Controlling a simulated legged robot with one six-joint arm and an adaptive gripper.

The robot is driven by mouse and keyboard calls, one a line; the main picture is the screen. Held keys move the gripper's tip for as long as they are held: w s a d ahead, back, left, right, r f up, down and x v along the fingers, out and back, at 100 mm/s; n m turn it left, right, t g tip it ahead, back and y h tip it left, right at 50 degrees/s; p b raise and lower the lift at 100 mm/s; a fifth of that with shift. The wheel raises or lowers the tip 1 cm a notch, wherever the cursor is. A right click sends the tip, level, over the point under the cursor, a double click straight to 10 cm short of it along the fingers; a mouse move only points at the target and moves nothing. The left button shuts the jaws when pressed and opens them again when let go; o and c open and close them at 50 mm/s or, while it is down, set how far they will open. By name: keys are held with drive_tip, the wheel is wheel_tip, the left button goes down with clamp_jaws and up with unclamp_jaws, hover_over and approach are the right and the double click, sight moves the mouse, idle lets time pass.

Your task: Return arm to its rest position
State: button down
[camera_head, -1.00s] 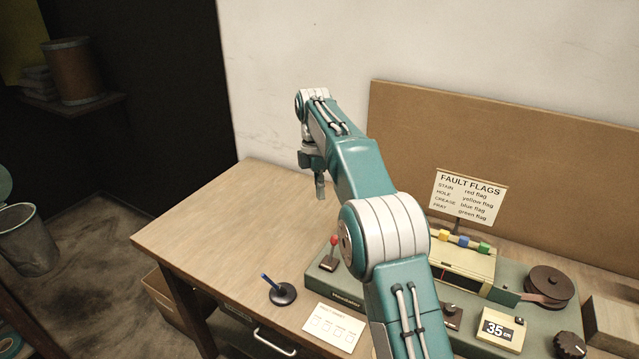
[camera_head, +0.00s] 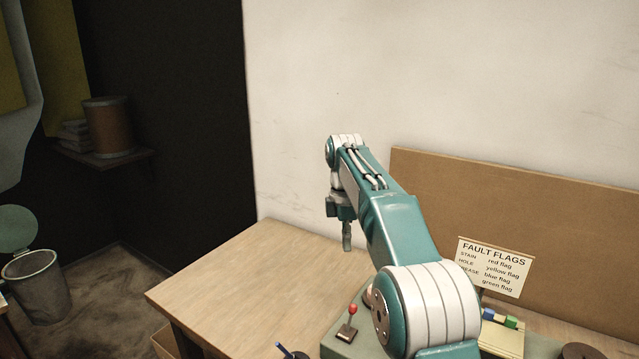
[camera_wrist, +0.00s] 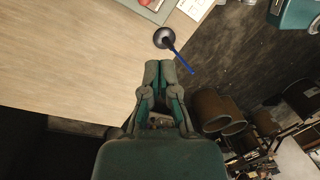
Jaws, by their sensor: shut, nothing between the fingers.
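My arm, teal and white, reaches out over the wooden table (camera_head: 235,285) in the head view. My gripper (camera_head: 347,247) points down at its far end, above the table and apart from it. In the wrist view my gripper (camera_wrist: 158,64) has its fingertips together with nothing between them. Below it the table (camera_wrist: 70,60) and its edge show, with the dark floor beyond. A blue pen in a round black stand (camera_wrist: 165,38) is near the table edge in the wrist view, beyond my fingertips. Part of the green winding machine is hidden behind my arm.
A red-knobbed lever (camera_head: 351,312) stands on the machine's left end. A fault flags sign (camera_head: 494,268) and coloured flag blocks (camera_head: 499,318) are to the right. A brown board (camera_head: 560,225) stands behind. A wire bin (camera_head: 35,285) is on the floor at left. The table's left part is clear.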

drive_tip(key=s+d+r+m+t, duration=0.25)
drive_tip(key=s+m, duration=0.25)
drive_tip(key=s, duration=0.3)
drive_tip(key=s+d+r+m+t, duration=0.2)
drive_tip(key=s+d+r+m, duration=0.15)
drive_tip(key=s, duration=0.55)
drive_tip(key=s+d+f+m+t, duration=0.1)
drive_tip(key=s+f+m, duration=0.3)
drive_tip(key=s, duration=0.5)
drive_tip(key=s+d+f+m+t, duration=0.1)
drive_tip(key=s+f+m+t, duration=0.1)
drive_tip(key=s+f+m, duration=0.3)
drive_tip(key=shift+s+d+f+m, duration=0.2)
drive_tip(key=shift+s+m, duration=0.35)
drive_tip(key=shift+s, duration=1.35)
